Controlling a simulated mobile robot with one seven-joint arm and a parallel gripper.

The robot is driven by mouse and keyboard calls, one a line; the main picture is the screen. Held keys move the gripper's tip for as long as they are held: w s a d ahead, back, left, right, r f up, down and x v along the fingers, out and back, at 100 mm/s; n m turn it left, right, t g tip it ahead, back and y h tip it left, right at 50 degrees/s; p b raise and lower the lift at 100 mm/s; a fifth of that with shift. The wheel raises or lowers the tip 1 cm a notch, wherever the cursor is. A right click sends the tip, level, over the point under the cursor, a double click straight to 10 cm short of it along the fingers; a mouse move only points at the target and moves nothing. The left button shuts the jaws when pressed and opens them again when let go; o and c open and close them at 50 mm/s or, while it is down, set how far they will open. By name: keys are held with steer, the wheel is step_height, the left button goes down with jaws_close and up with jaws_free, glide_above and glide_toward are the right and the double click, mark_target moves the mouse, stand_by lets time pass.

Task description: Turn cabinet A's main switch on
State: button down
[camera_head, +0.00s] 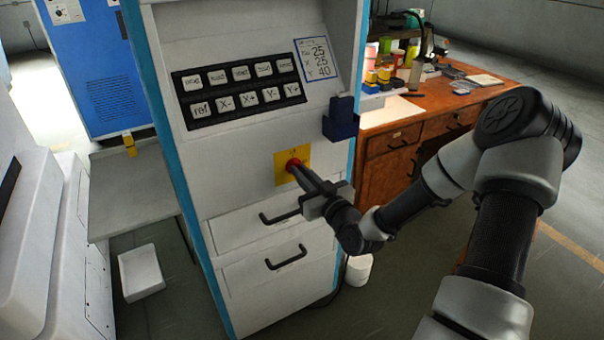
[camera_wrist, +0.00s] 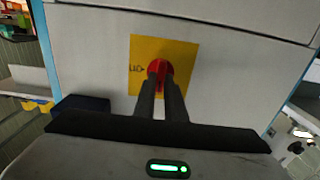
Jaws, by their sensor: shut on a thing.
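The main switch is a red knob (camera_head: 293,164) on a yellow square plate (camera_head: 281,172), on the front of a white cabinet with blue edges (camera_head: 235,150). In the wrist view the red knob (camera_wrist: 160,69) sits on the yellow plate (camera_wrist: 184,52) near the middle of the picture. My gripper (camera_head: 302,170) reaches it from the right. Its two dark fingers are shut on the knob, one on each side, and also show in the wrist view (camera_wrist: 162,84). The fingers hide part of the knob, and I cannot tell its exact switch position.
Above the switch is a black key panel (camera_head: 240,92) and a label reading 25, 25, 40 (camera_head: 318,60). A dark blue holder (camera_head: 341,122) juts out right of the switch. Drawers with black handles (camera_head: 280,217) lie below. A wooden desk (camera_head: 400,135) stands behind on the right.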

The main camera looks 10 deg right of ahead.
steer(key=m, duration=0.6)
steer(key=m+p, duration=0.1)
steer(key=m, duration=1.1)
steer(key=shift+d+f+p, duration=0.25)
steer(key=shift+d+p, duration=0.05)
steer(key=shift+p, duration=0.1)
stand_by(0.3)
steer(key=c, duration=1.8)
jaws_free()
steer(key=p+v, duration=0.1)
steer(key=v, duration=1.6)
steer(key=shift+s, duration=0.15)
